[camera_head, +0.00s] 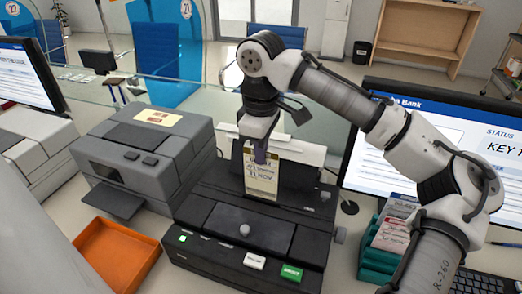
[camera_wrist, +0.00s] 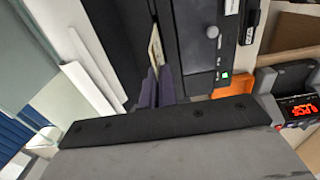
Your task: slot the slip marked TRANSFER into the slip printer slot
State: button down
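My gripper (camera_head: 261,154) points down over the black slip printer (camera_head: 240,228) and is shut on the top edge of a cream slip (camera_head: 262,178). The slip hangs upright with dark print that appears upside down; I cannot read its title. Its lower edge meets the back part of the printer's top in the head view, and I cannot tell whether it is inside the slot. In the wrist view the purple fingertips (camera_wrist: 158,88) pinch the slip (camera_wrist: 156,46), seen nearly edge-on beside the printer body (camera_wrist: 200,40). The slot itself is hidden.
An orange tray (camera_head: 118,256) lies left of the printer. A grey machine (camera_head: 150,155) stands behind the tray. A green rack (camera_head: 378,262) with slips and a monitor (camera_head: 440,140) are to the right. A glass screen runs behind.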

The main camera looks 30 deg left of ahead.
jog(key=shift+f+b, duration=1.2)
jog(key=shift+f, duration=1.7)
jog(key=c, duration=1.6)
grip_release()
notch_tip(320, 180, up, 7)
jog(key=p, duration=0.7)
jog(key=shift+f, duration=0.1)
